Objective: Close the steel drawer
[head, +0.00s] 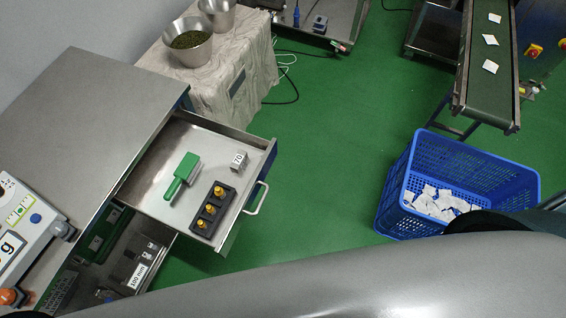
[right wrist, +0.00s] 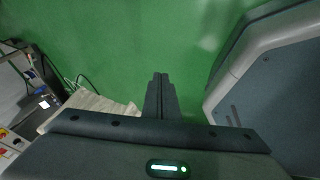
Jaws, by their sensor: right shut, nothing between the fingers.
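The steel drawer (head: 150,205) stands pulled out of the steel cabinet (head: 95,105) in the head view. Its front, at the right, carries a pale bar handle (head: 258,199). Inside lie a green-handled brush or scraper (head: 182,174), a small grey block marked 70 (head: 239,161) and a black holder (head: 213,210) with yellow-brown knobbed pieces. My right gripper (right wrist: 160,78) shows in the right wrist view, shut and empty, above the green floor. No gripper shows in the head view, so its distance from the handle cannot be told. My left gripper is out of view.
Below the drawer, a lower compartment (head: 120,262) holds dark items. A scale (head: 28,238) sits on the cabinet. A cloth-covered table (head: 215,82) with metal buckets stands behind. A blue crate (head: 400,192) with white packets and a conveyor (head: 487,90) are at right. Green floor between is clear.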

